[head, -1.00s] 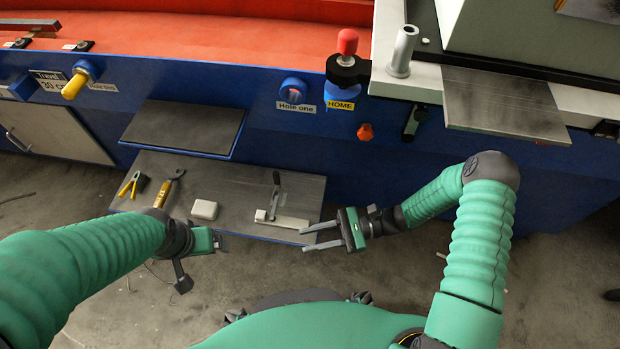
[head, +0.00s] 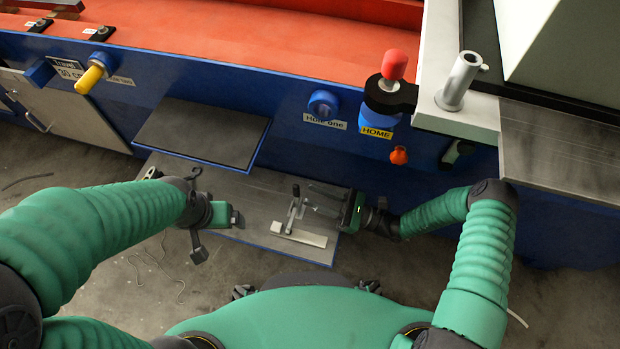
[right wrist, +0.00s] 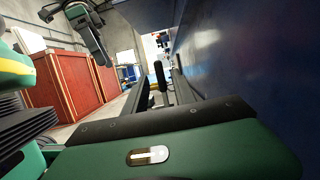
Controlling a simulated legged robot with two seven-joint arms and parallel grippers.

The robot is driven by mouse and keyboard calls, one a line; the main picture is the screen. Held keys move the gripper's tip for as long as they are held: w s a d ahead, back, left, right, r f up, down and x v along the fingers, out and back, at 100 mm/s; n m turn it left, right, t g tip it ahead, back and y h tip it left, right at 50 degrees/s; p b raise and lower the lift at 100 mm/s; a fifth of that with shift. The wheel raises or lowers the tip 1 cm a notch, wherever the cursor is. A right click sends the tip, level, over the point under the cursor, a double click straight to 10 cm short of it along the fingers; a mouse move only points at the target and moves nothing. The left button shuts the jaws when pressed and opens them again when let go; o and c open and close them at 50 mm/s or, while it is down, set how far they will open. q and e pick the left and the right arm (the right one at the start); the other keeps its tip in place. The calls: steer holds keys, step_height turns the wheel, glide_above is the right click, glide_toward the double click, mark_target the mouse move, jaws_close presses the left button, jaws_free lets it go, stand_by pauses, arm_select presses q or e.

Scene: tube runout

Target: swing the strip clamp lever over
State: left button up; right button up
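The strip clamp (head: 298,238) sits on the lower grey shelf, a pale bar with a metal lever (head: 292,213) standing up from it. The lever's dark handle (head: 296,190) is at the top; in the right wrist view a dark, upright handle (right wrist: 160,76) shows between the two fingers. My right gripper (head: 314,198) comes in from the right with its fingers apart, tips close to the lever. I cannot tell whether they touch it. My left gripper (head: 220,216) hangs over the shelf left of the clamp; its fingers are not clear.
A dark upper shelf (head: 200,132) juts out behind the lower shelf (head: 262,190). The blue machine front (head: 290,145) rises behind, with a red knob (head: 394,64) and a grey ledge (head: 560,150) at the right.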

steer(key=x, duration=0.3)
steer(key=shift+a+r, duration=0.1)
steer(key=shift+a, duration=0.2)
steer(key=shift+c, duration=0.3)
jaws_close()
